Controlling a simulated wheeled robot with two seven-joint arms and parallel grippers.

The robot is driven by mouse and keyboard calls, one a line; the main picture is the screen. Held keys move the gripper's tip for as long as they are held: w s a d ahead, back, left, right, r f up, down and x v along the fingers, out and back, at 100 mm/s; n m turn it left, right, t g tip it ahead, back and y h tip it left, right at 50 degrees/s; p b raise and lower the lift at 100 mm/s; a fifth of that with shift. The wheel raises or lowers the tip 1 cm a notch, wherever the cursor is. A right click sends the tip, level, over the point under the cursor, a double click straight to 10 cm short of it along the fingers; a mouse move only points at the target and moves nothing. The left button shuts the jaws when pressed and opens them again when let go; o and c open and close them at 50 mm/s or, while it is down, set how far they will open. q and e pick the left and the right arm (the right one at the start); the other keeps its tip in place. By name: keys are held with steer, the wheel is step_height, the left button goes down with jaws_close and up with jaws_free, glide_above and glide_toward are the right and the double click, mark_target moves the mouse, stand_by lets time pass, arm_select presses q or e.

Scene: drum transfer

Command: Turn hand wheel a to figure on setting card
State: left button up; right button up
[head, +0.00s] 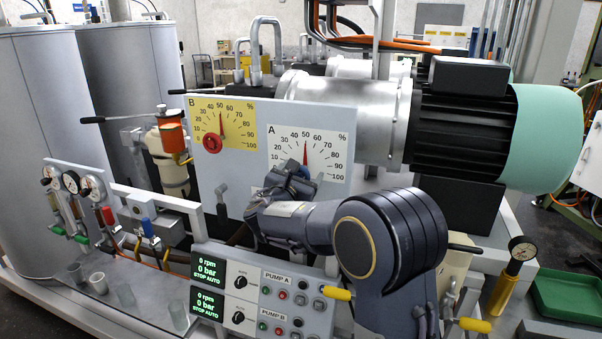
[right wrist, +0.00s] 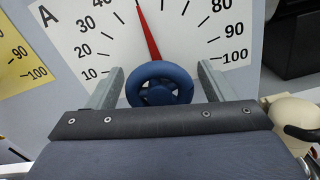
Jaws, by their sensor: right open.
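Hand wheel A is a blue wheel (right wrist: 160,84) in front of the white A scale (right wrist: 215,50). The A scale also shows in the head view (head: 330,150), where its red pointer stands upright at about 50. My right gripper (head: 291,182) is at the wheel, largely covering it in the head view. In the right wrist view my right gripper (right wrist: 162,80) is open, with one finger on each side of the wheel and small gaps visible. I cannot make out a setting card with a readable figure. My left gripper is not in view.
A yellow B scale (head: 235,108) with a red hand wheel (head: 211,144) is left of A, its pointer near 50. The pump control panel (head: 260,300) is below. A motor (head: 460,120) stands at the right. A lever (head: 222,198) stands left of my gripper.

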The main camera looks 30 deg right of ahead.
steer(key=shift+c, duration=0.3)
steer(key=c, duration=0.9)
steer(key=shift+f+m+b, duration=0.2)
steer(key=shift+m+b, duration=0.2)
steer(key=shift+b, duration=0.35)
steer(key=m+b, duration=0.8)
steer(key=b, duration=0.5)
steer(key=shift+a+f+m, duration=0.1)
steer(key=shift+m, duration=0.2)
steer(key=shift+w+r+m+b, duration=0.1)
steer(key=shift+r+m+b, duration=0.15)
steer(key=shift+m+b, duration=1.15)
steer(key=o, duration=1)
steer(key=shift+c, duration=0.2)
